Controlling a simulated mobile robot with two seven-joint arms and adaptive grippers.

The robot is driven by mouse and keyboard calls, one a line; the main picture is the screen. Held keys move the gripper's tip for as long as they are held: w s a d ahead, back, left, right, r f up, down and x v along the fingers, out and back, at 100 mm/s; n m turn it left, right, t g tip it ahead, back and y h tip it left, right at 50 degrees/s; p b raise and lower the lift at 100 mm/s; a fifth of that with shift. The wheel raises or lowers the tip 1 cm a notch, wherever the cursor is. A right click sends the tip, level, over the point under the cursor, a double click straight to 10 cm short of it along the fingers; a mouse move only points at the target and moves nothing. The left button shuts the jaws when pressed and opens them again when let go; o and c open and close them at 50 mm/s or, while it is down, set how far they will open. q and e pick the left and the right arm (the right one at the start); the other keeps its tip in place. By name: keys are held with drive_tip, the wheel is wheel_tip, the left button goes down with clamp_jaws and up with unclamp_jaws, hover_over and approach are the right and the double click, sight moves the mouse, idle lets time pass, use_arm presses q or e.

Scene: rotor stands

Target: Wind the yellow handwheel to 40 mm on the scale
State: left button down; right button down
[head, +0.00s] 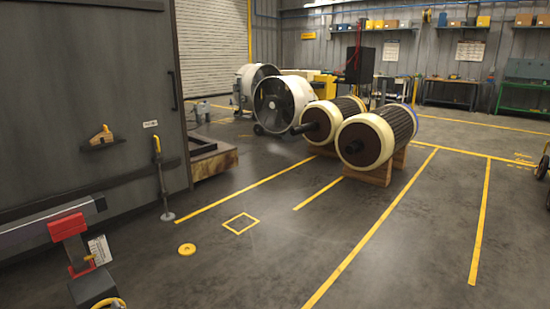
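A yellow curved rim (110,302), which looks like part of a handwheel, shows at the bottom left, cut off by the picture's lower edge. It is beside a dark box-shaped body (92,288). Neither of my grippers is in view.
Two large rotors (365,142) rest on wooden blocks (370,174) in the middle. A dark cabinet-like wall (80,90) fills the left, with a yellow-topped pole (162,180) before it. A yellow disc (187,249) lies on the floor. The floor at front right is clear.

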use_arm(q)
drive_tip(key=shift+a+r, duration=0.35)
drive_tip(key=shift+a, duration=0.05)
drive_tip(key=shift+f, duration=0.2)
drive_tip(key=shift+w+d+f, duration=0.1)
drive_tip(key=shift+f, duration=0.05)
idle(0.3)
